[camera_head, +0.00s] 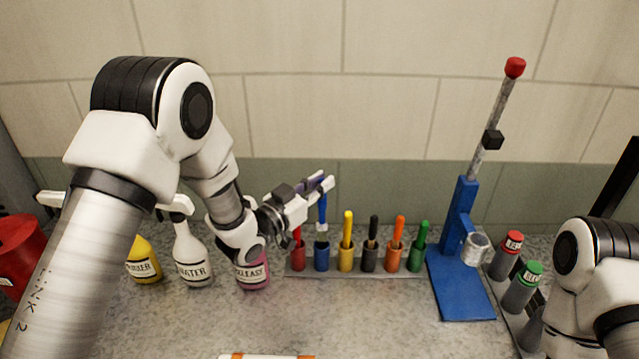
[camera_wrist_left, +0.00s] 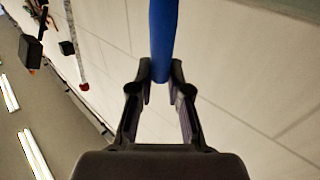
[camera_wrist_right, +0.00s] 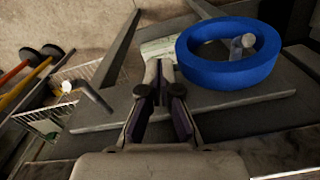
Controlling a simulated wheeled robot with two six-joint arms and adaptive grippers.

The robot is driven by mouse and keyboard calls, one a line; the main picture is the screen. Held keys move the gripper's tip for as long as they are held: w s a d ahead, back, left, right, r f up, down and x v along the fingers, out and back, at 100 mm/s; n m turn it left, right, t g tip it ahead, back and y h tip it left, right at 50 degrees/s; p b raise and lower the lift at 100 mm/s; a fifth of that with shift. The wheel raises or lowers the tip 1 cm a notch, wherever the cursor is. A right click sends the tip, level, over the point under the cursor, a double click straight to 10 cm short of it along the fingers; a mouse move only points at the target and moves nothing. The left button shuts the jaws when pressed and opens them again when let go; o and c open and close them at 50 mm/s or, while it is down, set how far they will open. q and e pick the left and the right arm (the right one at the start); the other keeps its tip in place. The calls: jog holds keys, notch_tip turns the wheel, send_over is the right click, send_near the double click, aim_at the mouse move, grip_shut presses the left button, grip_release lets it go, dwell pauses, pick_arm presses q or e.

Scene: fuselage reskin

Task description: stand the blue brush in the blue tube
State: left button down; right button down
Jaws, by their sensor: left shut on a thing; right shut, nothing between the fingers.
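The blue brush (camera_head: 322,212) is upright in the head view, directly over the blue tube (camera_head: 321,257). Its pale lower end is at the tube's mouth; I cannot tell whether it is inside the rim. My left gripper (camera_head: 326,184) is shut on the upper part of the brush handle. In the left wrist view the blue handle (camera_wrist_left: 163,35) sits between the fingertips (camera_wrist_left: 160,82). My right gripper (camera_wrist_right: 163,92) is shut and empty in the right wrist view, away from the brush; the head view shows only its arm.
Red (camera_head: 298,258), yellow (camera_head: 346,258), black (camera_head: 370,258), orange (camera_head: 393,259) and green (camera_head: 416,258) tubes share the row, with brushes visible in most. Labelled bottles (camera_head: 192,262) stand left, a blue stand (camera_head: 460,275) right. The right wrist view shows a blue ring (camera_wrist_right: 262,72).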

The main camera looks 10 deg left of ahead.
pick_arm(q)
jog(key=shift+s+f+b, duration=0.3)
jog(key=shift+f+b, duration=0.45)
jog(key=shift+b, duration=0.1)
jog(key=shift+s+f, duration=0.15)
jog(key=shift+f, duration=0.05)
jog(key=shift+r, duration=0.1)
jog(key=shift+w+r, duration=0.6)
jog(key=shift+r, duration=0.15)
jog(key=shift+p, duration=0.3)
jog(key=shift+s, duration=0.1)
